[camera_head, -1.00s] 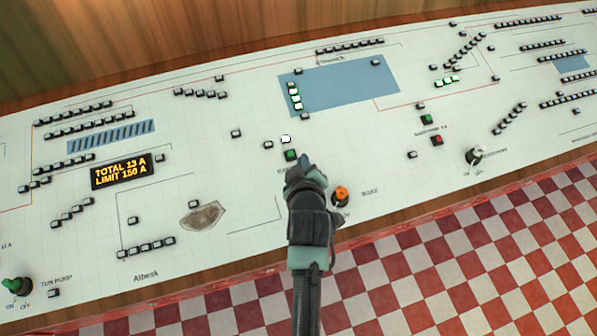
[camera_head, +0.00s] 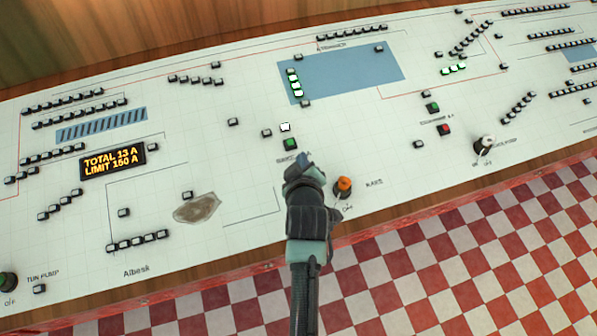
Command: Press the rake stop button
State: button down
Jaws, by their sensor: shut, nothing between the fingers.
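My gripper (camera_head: 300,161) is shut and empty, over the white control panel (camera_head: 235,178) in the middle of the view. Its tip is just below a green button (camera_head: 290,144) with a small, partly covered label under it. An orange knob (camera_head: 344,185) stands to the right of my gripper, with a label that seems to read RAKE. No red button shows by the green one; my gripper and arm hide the panel below it. I cannot tell whether the tip touches the panel.
Another green button (camera_head: 432,107) and a red button (camera_head: 444,129) sit farther right, near a white knob (camera_head: 485,144). An amber display (camera_head: 112,161) is at left. Several small lamps dot the panel. A red-and-white checkered floor (camera_head: 450,260) lies in front.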

jog(key=shift+w+a+f+b, duration=0.1)
jog(key=shift+w+f+b, duration=0.1)
jog(key=shift+f+b, duration=0.55)
jog(key=shift+w+f+b, duration=0.15)
jog(key=shift+f+b, duration=0.25)
jog(key=shift+f, duration=0.65)
dwell(0.5)
jog(key=shift+w+f+b, duration=0.1)
jog(key=shift+f+b, duration=0.25)
jog(key=shift+f, duration=0.05)
jog(key=shift+f+b, duration=0.35)
dwell(0.5)
jog(key=shift+r, duration=0.1)
jog(key=shift+r+p, duration=0.7)
jog(key=shift+p, duration=0.15)
jog(key=r+p, duration=0.2)
jog(key=s+r+p, duration=0.1)
jog(key=r+p, duration=0.1)
jog(key=r, duration=0.1)
jog(key=shift+s+p, duration=0.1)
jog(key=shift+p, duration=0.25)
jog(key=shift+f, duration=0.1)
dwell(0.5)
